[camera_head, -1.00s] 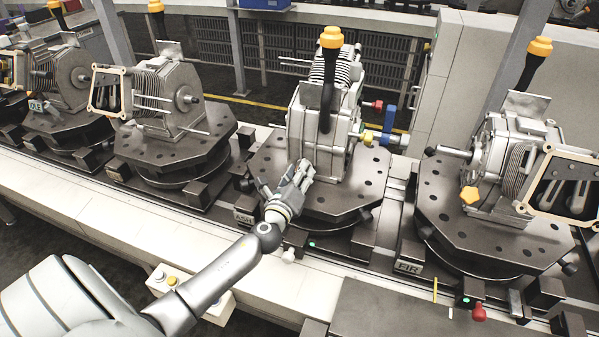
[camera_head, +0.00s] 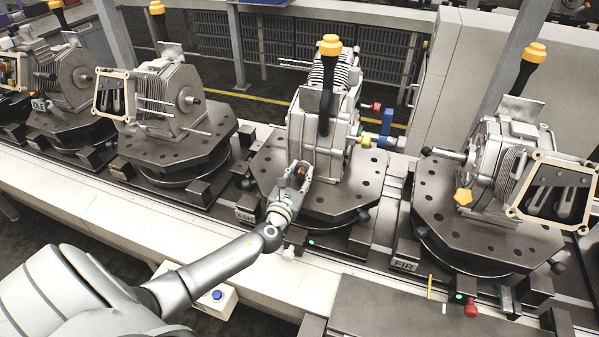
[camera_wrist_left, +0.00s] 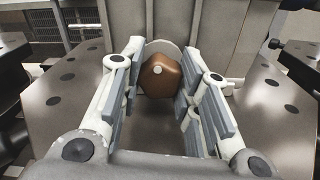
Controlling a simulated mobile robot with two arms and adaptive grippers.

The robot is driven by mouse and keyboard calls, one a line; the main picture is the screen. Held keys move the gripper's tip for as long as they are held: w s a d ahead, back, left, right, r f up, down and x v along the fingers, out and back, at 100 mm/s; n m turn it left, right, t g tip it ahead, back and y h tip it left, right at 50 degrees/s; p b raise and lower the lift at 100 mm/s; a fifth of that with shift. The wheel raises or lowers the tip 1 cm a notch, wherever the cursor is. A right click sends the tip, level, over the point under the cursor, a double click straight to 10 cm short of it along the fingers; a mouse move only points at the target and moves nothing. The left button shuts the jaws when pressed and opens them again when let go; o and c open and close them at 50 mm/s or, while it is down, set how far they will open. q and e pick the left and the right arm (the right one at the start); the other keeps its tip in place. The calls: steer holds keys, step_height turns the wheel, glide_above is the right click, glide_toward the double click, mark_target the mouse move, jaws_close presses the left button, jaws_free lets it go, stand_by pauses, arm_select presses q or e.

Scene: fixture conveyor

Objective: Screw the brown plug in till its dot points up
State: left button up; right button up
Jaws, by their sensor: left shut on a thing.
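The brown plug (camera_wrist_left: 161,77) sits between the fingers of my left gripper (camera_wrist_left: 158,92) in the left wrist view. A small pale dot (camera_wrist_left: 157,69) shows on its face, a little above the middle. Behind it is a pale round seat (camera_wrist_left: 163,48) on the grey housing; how deep the plug sits cannot be seen. In the head view the plug (camera_head: 301,173) shows brown at the left gripper (camera_head: 298,176), low at the front of the middle housing (camera_head: 318,135). The gripper is shut on the plug. My right gripper is not in view.
The housing stands on a dark octagonal fixture plate (camera_head: 335,200) with holes. A black handle with an orange top (camera_head: 330,45) rises above it. Blue, red and yellow fittings (camera_head: 386,120) stick out at its right. The FIR fixture (camera_head: 470,235) stands to the right, another (camera_head: 175,155) to the left.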

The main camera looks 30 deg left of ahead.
arm_select(q)
steer(key=shift+d+f+m, duration=0.1)
steer(key=shift+f+m, duration=0.05)
steer(key=shift+m, duration=0.55)
steer(key=o, duration=1)
steer(key=shift+p, duration=0.3)
steer(key=v, duration=1.2)
